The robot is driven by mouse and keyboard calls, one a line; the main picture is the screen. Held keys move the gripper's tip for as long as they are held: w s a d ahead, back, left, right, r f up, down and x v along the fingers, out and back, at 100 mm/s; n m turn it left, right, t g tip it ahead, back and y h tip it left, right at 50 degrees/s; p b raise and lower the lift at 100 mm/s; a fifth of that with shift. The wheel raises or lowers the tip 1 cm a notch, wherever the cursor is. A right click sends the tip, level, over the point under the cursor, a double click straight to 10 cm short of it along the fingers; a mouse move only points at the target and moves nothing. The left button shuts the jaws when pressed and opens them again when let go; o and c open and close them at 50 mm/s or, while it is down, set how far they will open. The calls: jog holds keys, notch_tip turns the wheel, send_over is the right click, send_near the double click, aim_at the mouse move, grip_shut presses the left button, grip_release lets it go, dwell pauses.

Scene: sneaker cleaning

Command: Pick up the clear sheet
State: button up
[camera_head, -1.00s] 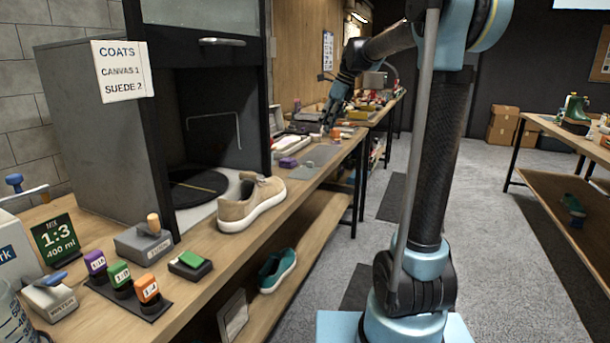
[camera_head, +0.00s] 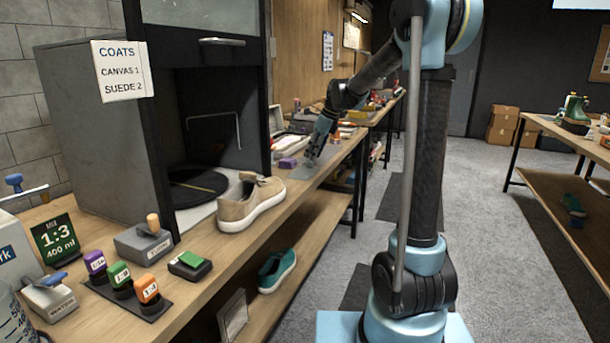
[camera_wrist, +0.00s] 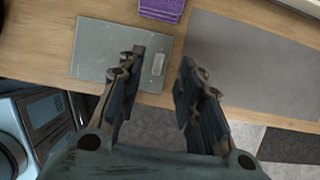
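The clear sheet (camera_wrist: 95,48) is a thin, see-through grey-green rectangle with a small pale tab (camera_wrist: 158,64) near its right side. It lies flat on the wooden bench close to the front edge. In the head view the sheet (camera_head: 301,173) shows as a small pale patch under my gripper (camera_head: 310,161). In the wrist view my gripper (camera_wrist: 162,66) is open, with its two fingers apart. The left finger covers part of the sheet, and the right finger shows just past its right edge. I see nothing between the fingertips except the tab side of the sheet below.
A purple block (camera_wrist: 162,9) lies just behind the sheet. A grey mat (camera_wrist: 255,62) covers the bench to the right. A tan sneaker (camera_head: 250,203) stands nearer on the bench by the dark booth (camera_head: 105,130). The bench's front edge (camera_wrist: 240,115) is close, with open floor beyond.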

aim_at(304, 169)
jog(key=x, duration=0.4)
jog(key=shift+a, duration=0.1)
grip_shut()
